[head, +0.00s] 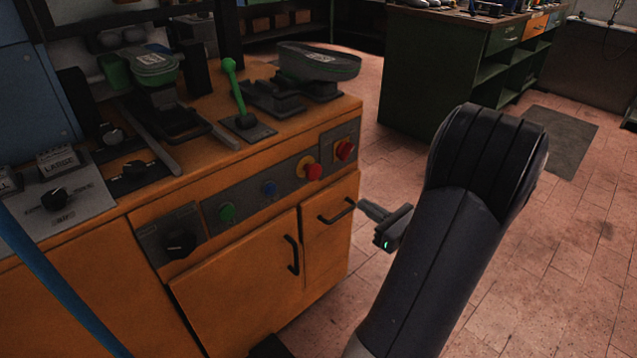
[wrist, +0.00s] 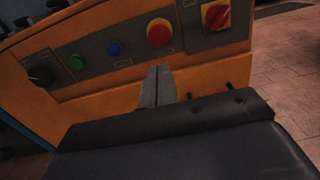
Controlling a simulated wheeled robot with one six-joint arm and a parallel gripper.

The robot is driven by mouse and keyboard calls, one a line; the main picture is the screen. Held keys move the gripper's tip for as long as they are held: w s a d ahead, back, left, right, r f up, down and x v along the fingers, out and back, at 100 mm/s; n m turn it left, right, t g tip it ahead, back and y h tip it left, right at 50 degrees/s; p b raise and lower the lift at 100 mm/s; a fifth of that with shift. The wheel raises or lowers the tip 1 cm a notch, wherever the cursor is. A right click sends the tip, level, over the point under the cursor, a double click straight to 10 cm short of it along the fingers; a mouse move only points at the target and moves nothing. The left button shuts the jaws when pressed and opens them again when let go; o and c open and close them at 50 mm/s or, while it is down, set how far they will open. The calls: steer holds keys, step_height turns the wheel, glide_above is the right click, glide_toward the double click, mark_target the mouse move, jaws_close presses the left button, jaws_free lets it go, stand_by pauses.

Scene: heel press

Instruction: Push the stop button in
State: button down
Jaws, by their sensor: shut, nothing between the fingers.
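The stop button is a round red mushroom head on a yellow collar, on the dark panel of the orange cabinet. It shows in the head view (head: 313,171) and in the wrist view (wrist: 159,33). My gripper (head: 364,206) is shut and empty, in front of the cabinet, to the right of and below the button in the head view. In the wrist view my gripper's fingertips (wrist: 159,70) show just below the button, apart from it in the picture. The button is unobstructed in both views.
Beside the stop button on the panel are a red rotary switch on a yellow plate (wrist: 215,15), a blue button (head: 269,188), a green button (head: 227,212) and a black knob (head: 180,242). Door handles (head: 292,255) stick out below. A green lever (head: 234,90) stands on top.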

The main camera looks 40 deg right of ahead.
mark_target(316, 173)
steer(key=w+b, duration=0.1)
steer(key=w, duration=0.7)
steer(key=w+a+b, duration=0.1)
steer(key=w, duration=0.4)
steer(key=shift+a+b, duration=0.1)
steer(key=shift+b, duration=0.2)
steer(key=shift+w, duration=0.5)
steer(key=shift+w+a, duration=0.1)
steer(key=shift+w, duration=0.6)
steer(key=shift+w+r, duration=0.1)
steer(key=shift+r, duration=0.15)
